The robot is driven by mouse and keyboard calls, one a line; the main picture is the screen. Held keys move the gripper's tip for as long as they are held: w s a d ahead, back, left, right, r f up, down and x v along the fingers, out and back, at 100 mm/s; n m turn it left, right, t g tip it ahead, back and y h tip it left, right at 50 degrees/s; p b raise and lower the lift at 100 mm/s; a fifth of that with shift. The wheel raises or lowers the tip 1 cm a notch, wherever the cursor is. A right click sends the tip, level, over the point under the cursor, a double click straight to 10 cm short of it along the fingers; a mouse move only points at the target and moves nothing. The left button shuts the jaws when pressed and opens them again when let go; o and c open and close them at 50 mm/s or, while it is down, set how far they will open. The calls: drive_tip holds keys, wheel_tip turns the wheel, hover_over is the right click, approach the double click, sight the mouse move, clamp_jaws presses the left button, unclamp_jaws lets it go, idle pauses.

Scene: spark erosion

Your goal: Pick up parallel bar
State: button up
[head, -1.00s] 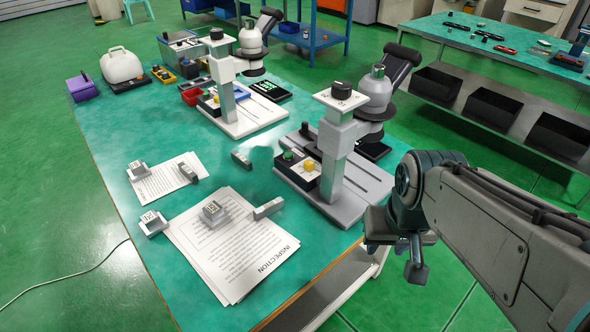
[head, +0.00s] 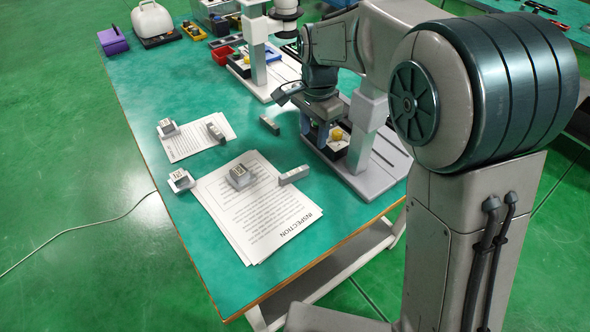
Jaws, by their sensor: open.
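Several small grey bars that could be the parallel bar lie on the green table (head: 150,105). One bar (head: 293,175) lies at the right edge of the large inspection sheet. Another bar (head: 270,125) lies on the bare table top behind it. A third bar (head: 216,132) is at the right edge of the smaller sheet. My gripper (head: 303,112) is open and points down above the table, just right of the middle bar and in front of the near microscope stand. It holds nothing that I can see. My arm hides part of that stand.
The near microscope stand (head: 368,130) and a control box with a yellow knob (head: 337,134) are close to my gripper. Small grey blocks sit on and beside the papers (head: 255,215). A second stand (head: 258,65) is farther back.

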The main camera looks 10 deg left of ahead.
drive_tip(key=m, duration=0.1)
approach(294, 172)
drive_tip(key=f, duration=0.3)
drive_tip(key=shift+a+f, duration=0.25)
drive_tip(key=shift+w+d+f, duration=0.1)
drive_tip(key=shift+f, duration=2.7)
clamp_jaws()
